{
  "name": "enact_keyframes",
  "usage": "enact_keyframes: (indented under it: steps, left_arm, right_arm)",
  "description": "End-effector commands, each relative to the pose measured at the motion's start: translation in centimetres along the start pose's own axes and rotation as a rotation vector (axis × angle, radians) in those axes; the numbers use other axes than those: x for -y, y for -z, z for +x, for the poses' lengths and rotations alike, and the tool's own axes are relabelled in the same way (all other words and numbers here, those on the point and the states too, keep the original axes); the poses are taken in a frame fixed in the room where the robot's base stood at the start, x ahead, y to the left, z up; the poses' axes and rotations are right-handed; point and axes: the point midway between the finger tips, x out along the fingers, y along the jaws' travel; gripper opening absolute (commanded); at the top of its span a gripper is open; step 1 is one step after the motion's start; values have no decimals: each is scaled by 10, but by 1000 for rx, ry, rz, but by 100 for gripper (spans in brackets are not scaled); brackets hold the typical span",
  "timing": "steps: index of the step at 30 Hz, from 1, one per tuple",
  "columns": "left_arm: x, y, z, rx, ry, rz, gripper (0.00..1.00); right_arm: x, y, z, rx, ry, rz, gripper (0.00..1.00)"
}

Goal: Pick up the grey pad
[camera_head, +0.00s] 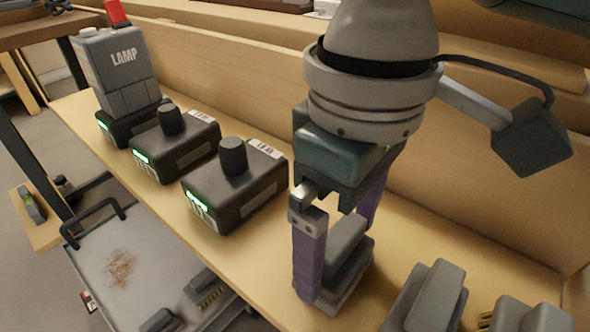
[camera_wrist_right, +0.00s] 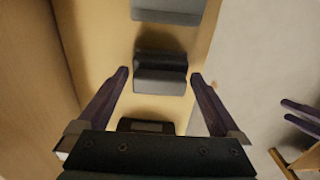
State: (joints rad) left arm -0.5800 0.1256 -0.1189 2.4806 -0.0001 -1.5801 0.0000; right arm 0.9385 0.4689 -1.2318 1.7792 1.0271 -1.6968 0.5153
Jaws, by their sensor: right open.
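My right gripper (camera_head: 338,252) points down over the bench, its purple fingers apart. A grey pad (camera_head: 346,262) with a stepped top sits on the bench between the fingers, partly hidden by the near one. In the right wrist view this pad (camera_wrist_right: 160,78) lies between the open fingertips (camera_wrist_right: 159,74), with a gap showing on each side. More grey pads (camera_head: 432,297) (camera_head: 532,316) stand at the lower right of the head view. Two purple bars (camera_wrist_right: 303,113) at the right edge of the wrist view look like my left gripper's fingers; their opening is unclear.
Black boxes with knobs and green lights (camera_head: 232,190) stand left of the gripper. A grey LAMP unit (camera_head: 118,72) sits on the far one. A wooden back board (camera_head: 235,75) runs behind. Below the bench edge, a grey tray (camera_head: 150,262) holds further grey pieces.

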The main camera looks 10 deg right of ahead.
Motion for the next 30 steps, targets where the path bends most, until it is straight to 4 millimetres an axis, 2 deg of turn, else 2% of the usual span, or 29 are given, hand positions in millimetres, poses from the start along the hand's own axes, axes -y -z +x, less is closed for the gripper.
enact_keyframes:
  steps: [4,23,30]
  left_arm:
    - [0,0,-1,0,-1,0,50]
    - [-3,1,-1,-1,-9,-9,50]
    - [-3,1,-2,0,-8,-8,50]
  right_arm:
    - [0,0,-1,0,0,0,100]
    - [0,0,-2,0,0,0,29]
    - [0,0,-3,-1,0,0,28]
